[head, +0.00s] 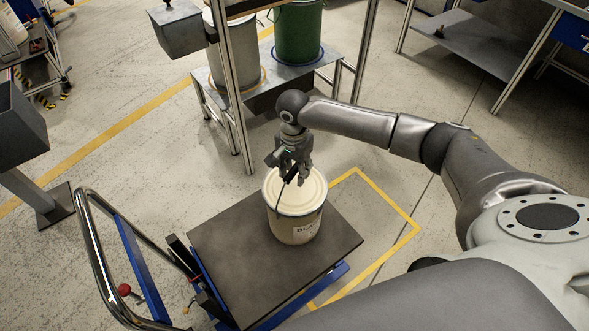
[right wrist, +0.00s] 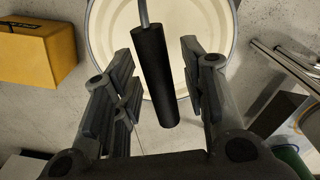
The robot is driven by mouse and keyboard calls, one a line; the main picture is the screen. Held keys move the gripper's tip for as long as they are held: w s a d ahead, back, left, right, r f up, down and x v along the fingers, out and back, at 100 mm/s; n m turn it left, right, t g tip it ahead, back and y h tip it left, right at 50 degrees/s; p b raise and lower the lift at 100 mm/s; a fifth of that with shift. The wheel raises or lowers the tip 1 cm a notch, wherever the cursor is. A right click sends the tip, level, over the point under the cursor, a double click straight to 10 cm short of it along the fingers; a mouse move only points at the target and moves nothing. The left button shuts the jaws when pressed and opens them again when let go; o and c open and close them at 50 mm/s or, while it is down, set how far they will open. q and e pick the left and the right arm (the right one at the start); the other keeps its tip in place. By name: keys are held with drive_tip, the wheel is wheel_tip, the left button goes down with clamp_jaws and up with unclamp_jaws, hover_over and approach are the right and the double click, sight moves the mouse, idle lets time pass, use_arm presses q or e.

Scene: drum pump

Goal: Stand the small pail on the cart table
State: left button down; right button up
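The small pail (head: 294,215) is cream with a pale lid and dark lettering on its side. It appears to stand upright on the dark cart table (head: 225,245), towards its far right side. My right gripper (head: 291,176) is above the lid, with the raised wire handle at it. In the right wrist view the black handle grip (right wrist: 154,75) lies between the fingers (right wrist: 155,90) with gaps on both sides, so the gripper is open around it. The lid (right wrist: 190,30) shows behind the grip. My left gripper is not in view.
The cart has a chrome push handle (head: 100,260) on the left. A metal stand (head: 268,92) with a grey drum and a green drum (head: 298,35) is behind. A yellow floor marking (head: 408,226) is beside the cart. The cart table's near left part is bare.

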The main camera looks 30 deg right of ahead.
wheel_tip(320, 180, up, 12)
idle(0.4)
idle(0.3)
